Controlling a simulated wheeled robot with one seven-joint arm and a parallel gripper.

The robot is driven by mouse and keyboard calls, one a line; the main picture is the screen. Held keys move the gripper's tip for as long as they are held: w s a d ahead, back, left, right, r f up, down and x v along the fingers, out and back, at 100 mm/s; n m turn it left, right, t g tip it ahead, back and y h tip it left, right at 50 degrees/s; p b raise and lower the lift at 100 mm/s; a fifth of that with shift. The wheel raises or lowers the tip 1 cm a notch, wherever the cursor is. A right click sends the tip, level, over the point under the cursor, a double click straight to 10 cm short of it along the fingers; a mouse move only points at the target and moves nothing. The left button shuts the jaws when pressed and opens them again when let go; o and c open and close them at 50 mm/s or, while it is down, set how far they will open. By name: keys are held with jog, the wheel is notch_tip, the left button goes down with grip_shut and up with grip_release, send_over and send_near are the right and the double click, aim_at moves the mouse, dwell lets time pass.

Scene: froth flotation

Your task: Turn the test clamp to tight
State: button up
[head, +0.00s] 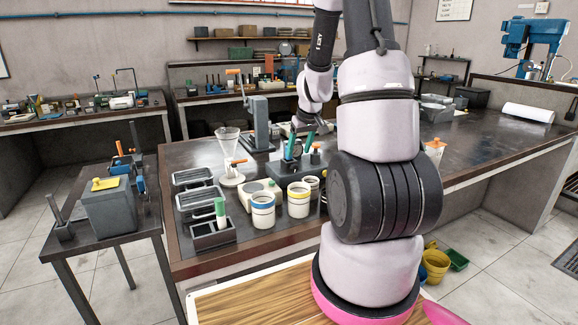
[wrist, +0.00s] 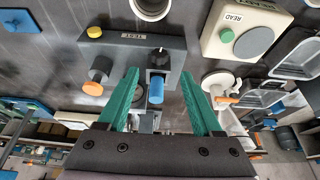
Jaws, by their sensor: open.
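The test fixture (wrist: 125,42) is a dark grey block with a label that appears upside down and seems to read TEST. It carries a yellow button (wrist: 94,32), an orange knob (wrist: 98,75), and a grey part with a blue handle (wrist: 156,92), which looks like the clamp. A dark round part with a white mark (wrist: 160,54) sits beyond the handle. My gripper (wrist: 160,74) is open, with the blue handle between its green fingers and a gap on both sides. In the head view my gripper (head: 299,146) is above the fixture, which is partly hidden.
A blue-banded pot (head: 262,212) and a yellow-banded pot (head: 299,202) stand in front. A white READ box (wrist: 222,35) with a green button is beside the fixture. A funnel stand (head: 229,150) and grey press (head: 257,122) stand behind.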

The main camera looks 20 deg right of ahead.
aim_at(295, 165)
jog(key=x, duration=0.8)
grip_shut()
